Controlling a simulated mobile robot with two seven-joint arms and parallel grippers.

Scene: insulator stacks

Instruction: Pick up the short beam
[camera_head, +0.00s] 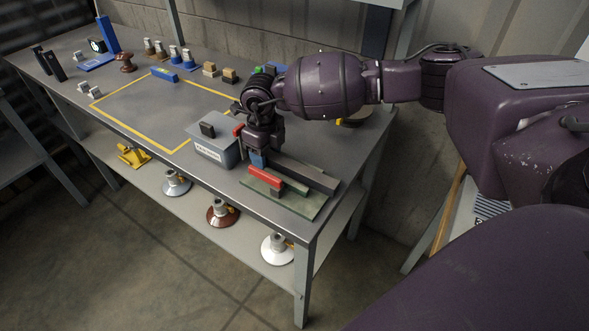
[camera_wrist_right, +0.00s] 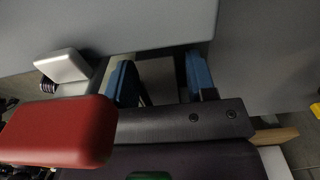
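A short red beam (camera_head: 278,180) lies on a green mat (camera_head: 312,210) at the front right corner of the workbench. A longer dark grey beam (camera_head: 307,174) lies behind it, roughly parallel. My right gripper (camera_head: 257,160) points down near the left ends of the beams. In the right wrist view, its two blue-tipped fingers (camera_wrist_right: 160,78) stand apart, with only grey surface visible between them. A red block (camera_wrist_right: 60,130) fills the lower left of that view; I cannot tell whether it is the beam. My left gripper is out of view.
A grey box (camera_head: 214,152) with a black item on top stands left of the gripper. A yellow outline (camera_head: 126,127) marks mostly clear table (camera_head: 165,108). Small parts and a blue stand (camera_head: 107,34) are farther back. Several insulators sit on the lower shelf (camera_head: 245,247).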

